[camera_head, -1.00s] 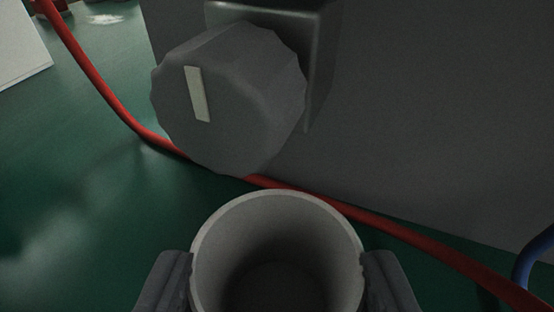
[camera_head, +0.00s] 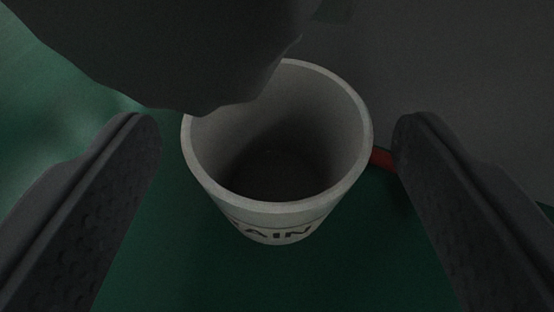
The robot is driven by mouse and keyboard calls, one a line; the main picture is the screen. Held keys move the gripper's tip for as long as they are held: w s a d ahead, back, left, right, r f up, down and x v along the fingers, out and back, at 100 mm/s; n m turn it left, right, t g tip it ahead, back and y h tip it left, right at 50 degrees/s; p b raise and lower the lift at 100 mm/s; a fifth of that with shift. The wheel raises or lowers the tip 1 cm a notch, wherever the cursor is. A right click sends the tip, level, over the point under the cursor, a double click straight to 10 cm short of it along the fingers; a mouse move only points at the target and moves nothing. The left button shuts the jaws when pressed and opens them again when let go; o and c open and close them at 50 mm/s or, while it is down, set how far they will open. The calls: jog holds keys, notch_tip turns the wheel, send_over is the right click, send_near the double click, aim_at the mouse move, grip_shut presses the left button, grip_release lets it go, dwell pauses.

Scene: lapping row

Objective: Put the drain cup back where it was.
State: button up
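The drain cup (camera_head: 280,215) is a pale grey, empty-looking cup standing upright on the green surface, with dark letters "AIN" visible on its near side. My gripper (camera_head: 270,145) is open, with one dark finger on each side of the cup and a clear gap to both. A large dark knob (camera_head: 175,45) hangs over the cup's far left rim and hides part of it in the view.
A dark grey housing wall (camera_head: 450,60) stands behind the cup at the right. A red hose (camera_head: 383,158) shows just right of the cup, partly hidden by my right finger. Green floor (camera_head: 190,270) in front of the cup is clear.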

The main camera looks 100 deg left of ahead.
jog(key=shift+w+d+r, duration=0.1)
jog(key=shift+d+r, duration=0.25)
jog(key=shift+d, duration=0.2)
jog(key=p+v, duration=0.4)
jog(key=v, duration=0.7)
jog(key=shift+w, duration=0.15)
